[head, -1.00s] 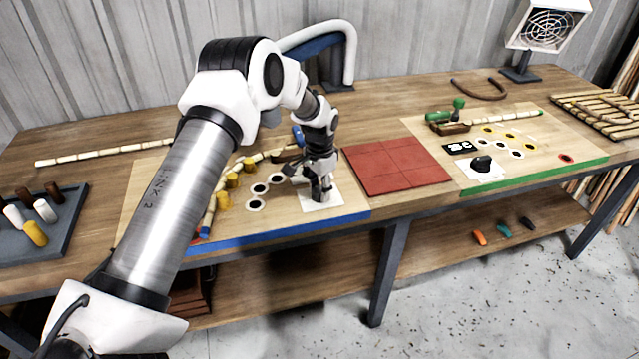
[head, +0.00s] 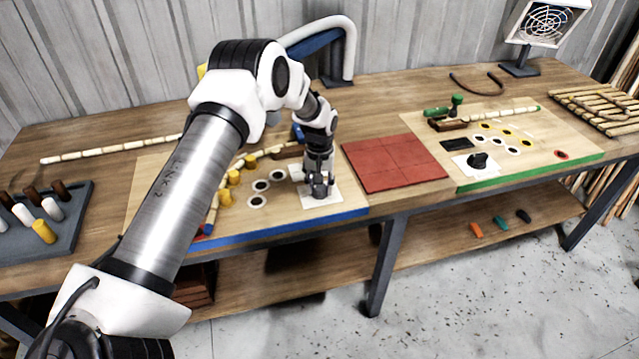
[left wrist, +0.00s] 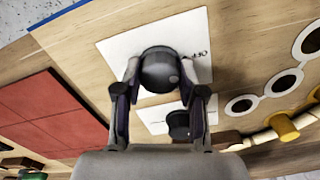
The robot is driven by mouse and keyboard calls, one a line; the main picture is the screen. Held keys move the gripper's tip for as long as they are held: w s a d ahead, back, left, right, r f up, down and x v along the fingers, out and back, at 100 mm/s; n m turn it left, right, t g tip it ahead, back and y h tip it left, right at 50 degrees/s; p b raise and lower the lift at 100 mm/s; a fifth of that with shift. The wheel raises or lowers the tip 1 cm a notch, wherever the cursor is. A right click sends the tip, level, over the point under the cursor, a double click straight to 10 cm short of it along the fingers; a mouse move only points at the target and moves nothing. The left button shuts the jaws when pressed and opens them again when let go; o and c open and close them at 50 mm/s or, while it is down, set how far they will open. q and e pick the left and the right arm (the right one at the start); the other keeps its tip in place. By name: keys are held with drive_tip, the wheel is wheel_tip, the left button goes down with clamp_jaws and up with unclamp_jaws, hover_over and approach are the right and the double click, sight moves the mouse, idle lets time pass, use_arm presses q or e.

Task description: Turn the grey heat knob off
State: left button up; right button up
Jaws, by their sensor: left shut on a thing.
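A dark grey round knob (left wrist: 158,66) sits on a white plate (left wrist: 115,47) in the left wrist view. In the head view my left gripper (head: 318,188) points down over the white plate (head: 331,202) on the blue-edged board (head: 270,227); the gripper mostly hides the knob there. My right gripper is not in view.
A second dark knob (left wrist: 179,121) stands behind the gripped one. Yellow pegs (head: 235,177) and black-and-white discs (head: 256,201) lie left of the gripper. A red tiled mat (head: 393,163) is to the right, then a green-edged board with a black knob (head: 478,160).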

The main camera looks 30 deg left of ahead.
sight(320, 186)
use_arm(q)
drive_tip(key=shift+s+f+n, duration=0.15)
drive_tip(key=shift+n, duration=0.35)
drive_tip(key=o, duration=1.1)
drive_tip(key=shift+o, duration=0.2)
drive_tip(key=shift+w, duration=0.2)
wheel_tip(320, 186, up, 12)
